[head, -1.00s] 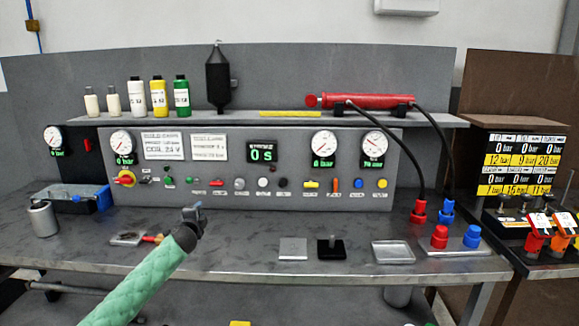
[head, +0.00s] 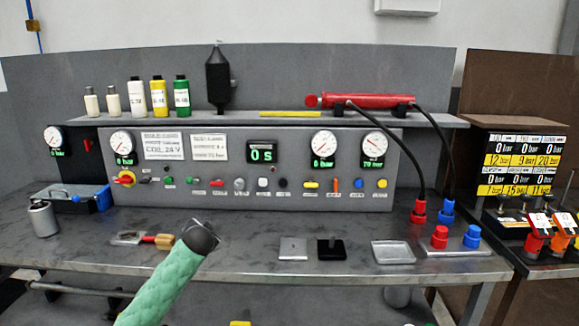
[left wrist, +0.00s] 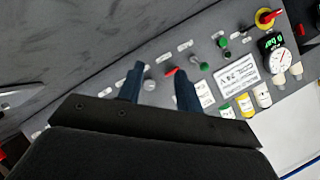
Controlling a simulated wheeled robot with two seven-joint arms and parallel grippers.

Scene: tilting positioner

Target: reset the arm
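My left arm comes in from the bottom in a green sleeve. Its dark gripper (head: 203,232) hangs over the front of the grey bench (head: 240,262), pointing away from the head camera toward the panel, so its fingers are hidden in the head view. In the left wrist view the two blue-black fingers (left wrist: 160,84) stand apart with nothing held between them. Beyond them is the control panel (head: 220,190) with a grey knob (left wrist: 149,85) and a red lever (left wrist: 170,72). My right gripper is in neither view.
A red-handled brush-like item (head: 155,239) lies just left of my gripper. Pads (head: 292,249) and a clear tray (head: 393,252) lie to its right, then red and blue couplings (head: 440,237). A grey cylinder (head: 43,218) stands at far left. A red cylinder (head: 365,101) rests on the shelf.

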